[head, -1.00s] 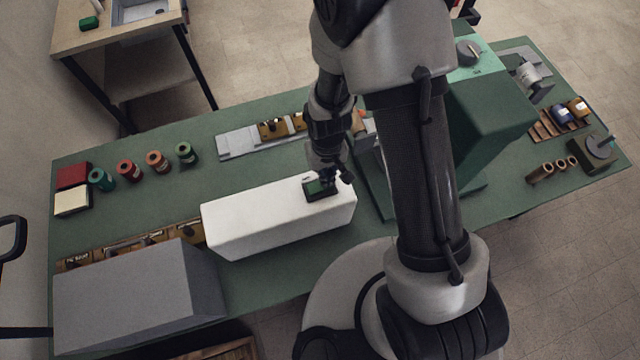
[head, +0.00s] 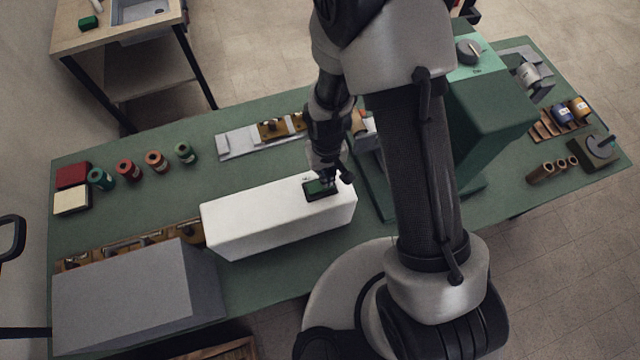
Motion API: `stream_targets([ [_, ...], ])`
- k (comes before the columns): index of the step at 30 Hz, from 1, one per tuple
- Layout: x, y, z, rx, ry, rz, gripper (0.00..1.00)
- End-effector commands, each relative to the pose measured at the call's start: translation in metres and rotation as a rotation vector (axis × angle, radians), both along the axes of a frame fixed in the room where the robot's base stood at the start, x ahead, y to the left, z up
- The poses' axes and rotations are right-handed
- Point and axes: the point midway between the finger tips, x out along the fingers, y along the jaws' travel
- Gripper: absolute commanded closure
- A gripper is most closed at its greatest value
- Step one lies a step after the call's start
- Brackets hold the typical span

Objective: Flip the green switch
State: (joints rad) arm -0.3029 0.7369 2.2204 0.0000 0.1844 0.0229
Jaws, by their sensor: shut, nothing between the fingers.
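The green switch (head: 317,188) is a small green rocker in a dark frame on top of a long white box (head: 250,220) near the middle of the green table. My gripper (head: 333,182) is at the switch, over its right and far side. Its fingers are shut and empty. The fingertips are small and dark in the head view, so I cannot tell whether they touch the switch. The switch's left part shows clear of the gripper.
A grey sloped box (head: 120,295) stands at the front left of the green table (head: 220,185). Several spools (head: 128,170) stand at the back left. A big green machine (head: 490,125) is right of my arm. The table left of the white box has free room.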

Motion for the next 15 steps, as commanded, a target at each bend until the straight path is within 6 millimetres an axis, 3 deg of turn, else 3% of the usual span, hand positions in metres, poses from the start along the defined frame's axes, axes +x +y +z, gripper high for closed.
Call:
stream_targets([
  [15,0.0001,0.0,-0.0086,0.0,0.0,0.0,1.0],
])
